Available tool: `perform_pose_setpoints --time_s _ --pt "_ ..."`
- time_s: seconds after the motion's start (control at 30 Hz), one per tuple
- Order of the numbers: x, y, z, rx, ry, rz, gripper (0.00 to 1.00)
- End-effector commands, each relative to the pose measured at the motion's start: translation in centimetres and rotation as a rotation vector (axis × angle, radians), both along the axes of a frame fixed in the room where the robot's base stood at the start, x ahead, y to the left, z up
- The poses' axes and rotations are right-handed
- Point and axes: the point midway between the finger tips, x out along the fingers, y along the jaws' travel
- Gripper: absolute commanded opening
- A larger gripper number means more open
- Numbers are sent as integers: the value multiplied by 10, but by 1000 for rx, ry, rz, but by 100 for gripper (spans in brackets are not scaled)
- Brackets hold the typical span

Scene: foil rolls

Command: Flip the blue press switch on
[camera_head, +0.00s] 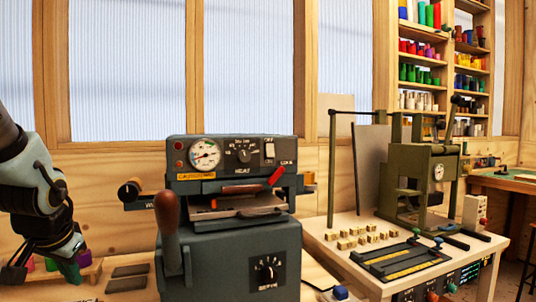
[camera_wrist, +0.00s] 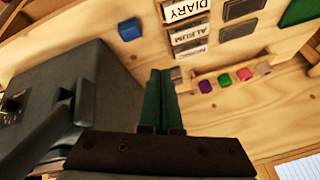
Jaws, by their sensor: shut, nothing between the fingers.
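A small white box with a blue top (camera_head: 340,292) sits at the bottom edge of the head view, right of the grey press (camera_head: 230,200), and looks like the blue switch. It is partly cut off, and I cannot tell its on or off state. My gripper (camera_head: 70,270) is left of the press, far from that box, pointing down near the bench. In the wrist view its green fingers (camera_wrist: 160,85) are together and empty. A small blue block (camera_wrist: 129,29) lies on the wood there; I cannot tell if it is the same thing.
The press has a red-brown handle (camera_head: 168,213) on its left side and a dial gauge (camera_head: 205,154). A wooden rack with coloured rolls (camera_wrist: 225,80) and label plates (camera_wrist: 186,10) lie near my fingers. A green machine (camera_head: 420,178) stands on the right table.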

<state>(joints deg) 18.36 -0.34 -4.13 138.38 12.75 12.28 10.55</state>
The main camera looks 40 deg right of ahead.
Motion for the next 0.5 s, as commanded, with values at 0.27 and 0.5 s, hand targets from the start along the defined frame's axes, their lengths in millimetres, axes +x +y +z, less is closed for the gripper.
perform_pose_setpoints --time_s 0.27,0.5 --pt "3 -172 106 26 -443 -638 0" --pt "-70 -301 203 7 -834 -1104 0"
